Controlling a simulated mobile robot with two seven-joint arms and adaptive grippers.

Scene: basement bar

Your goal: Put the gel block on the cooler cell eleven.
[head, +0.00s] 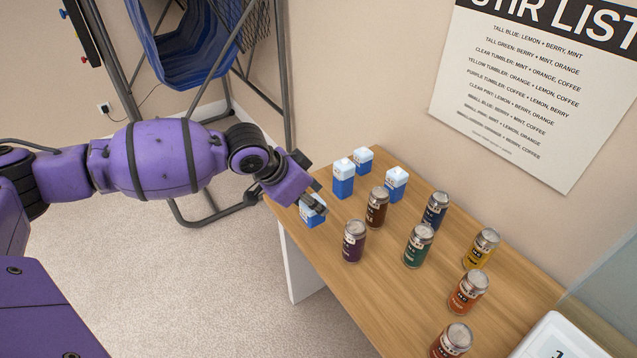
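Several small blue-and-white carton-like items stand at the far end of the wooden table; none is clearly recognisable as the gel block. One blue-and-white carton (313,216) is at the table's left edge, partly hidden by my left gripper (318,205). The gripper's fingers are at its top, but I cannot tell whether they touch or grip it. A white box-like thing (556,338) with a partly cut-off black digit is at the bottom right; whether it belongs to the cooler is unclear. Cell eleven is not identifiable. My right gripper is out of view.
Other blue-and-white cartons (343,181) stand close behind. Several cans, including a purple can (354,242), a green can (418,246) and an orange can (467,293), are spread over the wooden table (350,290). A poster (540,90) hangs on the wall behind.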

